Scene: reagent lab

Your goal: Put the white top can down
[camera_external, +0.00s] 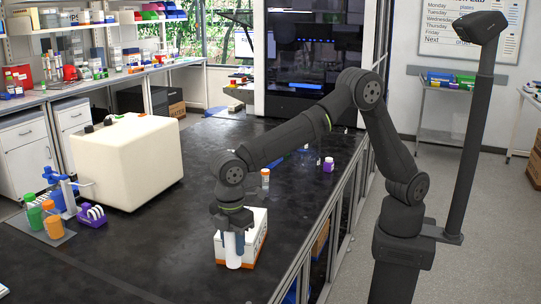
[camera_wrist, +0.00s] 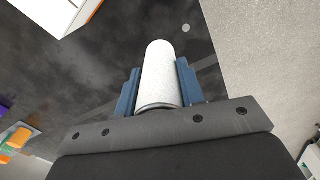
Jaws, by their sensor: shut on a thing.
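The white top can (camera_external: 233,252) is a pale upright cylinder held below my gripper (camera_external: 233,238) in the external view, in front of a white and orange box. In the wrist view the can (camera_wrist: 160,75) sits between the two blue fingers of my gripper (camera_wrist: 158,92), which are shut on its sides. The can's far end points away from the wrist, over the dark bench. I cannot tell whether its lower end touches the bench top.
The white and orange box (camera_external: 253,226) stands close behind the can. A vial with an orange cap (camera_external: 265,179) and a purple-capped bottle (camera_external: 328,165) stand farther back. A large cream block (camera_external: 127,160) and a pipette stand (camera_external: 67,194) are at left. The black bench (camera_external: 130,260) is clear in front.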

